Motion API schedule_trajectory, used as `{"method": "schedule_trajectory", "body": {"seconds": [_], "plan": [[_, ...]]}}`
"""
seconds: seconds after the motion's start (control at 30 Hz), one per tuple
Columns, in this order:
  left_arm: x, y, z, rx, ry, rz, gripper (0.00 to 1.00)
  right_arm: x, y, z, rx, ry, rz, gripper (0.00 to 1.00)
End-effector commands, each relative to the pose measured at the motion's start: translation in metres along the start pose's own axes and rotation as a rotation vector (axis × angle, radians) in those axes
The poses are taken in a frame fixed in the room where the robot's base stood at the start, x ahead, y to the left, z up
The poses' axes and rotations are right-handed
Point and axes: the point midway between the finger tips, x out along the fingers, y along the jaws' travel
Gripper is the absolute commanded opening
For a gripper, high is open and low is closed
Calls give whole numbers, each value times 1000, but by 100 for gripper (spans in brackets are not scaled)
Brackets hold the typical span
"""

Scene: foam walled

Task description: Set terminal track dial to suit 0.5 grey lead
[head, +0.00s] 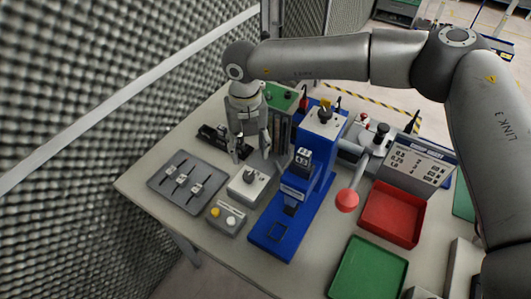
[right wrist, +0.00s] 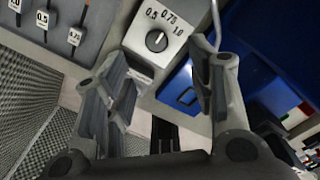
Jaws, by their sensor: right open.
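The dial (right wrist: 156,41) is a dark round knob on a pale box marked 0.5, 0.75 and 1.0. It has a small pale pointer mark; I cannot tell for sure which number it points to. In the head view the dial box (head: 240,190) stands on the bench left of the blue press. My right gripper (head: 252,150) points down just behind and above the dial box. Its fingers are apart and empty; in the right wrist view the gripper (right wrist: 160,72) has the dial beyond its fingertips. No grey lead can be made out. My left gripper is out of view.
A blue press (head: 285,240) with a red-knobbed lever stands right of the dial. A grey tray (head: 160,185) with labelled pieces lies left. A button box (head: 227,219) is in front. Red (head: 415,225) and green (head: 355,285) bins and a number sign (head: 418,162) are right.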

Motion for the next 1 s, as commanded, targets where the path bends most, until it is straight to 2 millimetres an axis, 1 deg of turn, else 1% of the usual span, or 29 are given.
{"method": "schedule_trajectory", "body": {"seconds": [0.07, 0.17, 0.27, 0.33, 0.4, 0.47, 0.57, 0.67, 0.7, 0.8, 0.9, 1.0], "plan": [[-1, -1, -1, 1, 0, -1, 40, 0, 1, -1, -3, 0, -1, 51], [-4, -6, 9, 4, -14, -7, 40, 6, 1, -1, -3, 1, -2, 51], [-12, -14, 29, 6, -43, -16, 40, 20, 1, -1, -2, 3, -2, 51], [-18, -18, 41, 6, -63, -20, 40, 32, 1, -1, -1, 3, -2, 51], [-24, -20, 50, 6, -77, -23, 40, 46, 1, -1, -1, 3, -2, 51], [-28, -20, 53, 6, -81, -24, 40, 58, 0, -1, 0, 4, -2, 51], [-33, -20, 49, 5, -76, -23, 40, 76, 0, -1, -1, 2, -2, 51], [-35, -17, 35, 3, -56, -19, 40, 90, 1, 0, -1, 1, -1, 51], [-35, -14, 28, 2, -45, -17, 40, 95, 1, -1, -1, 2, -1, 51], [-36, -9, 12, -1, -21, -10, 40, 103, 1, 0, -2, 0, -1, 51], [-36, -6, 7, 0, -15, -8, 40, 107, 1, 0, -1, -1, 0, 51], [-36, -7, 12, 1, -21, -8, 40, 108, 1, 0, -2, -1, 0, 51]]}}
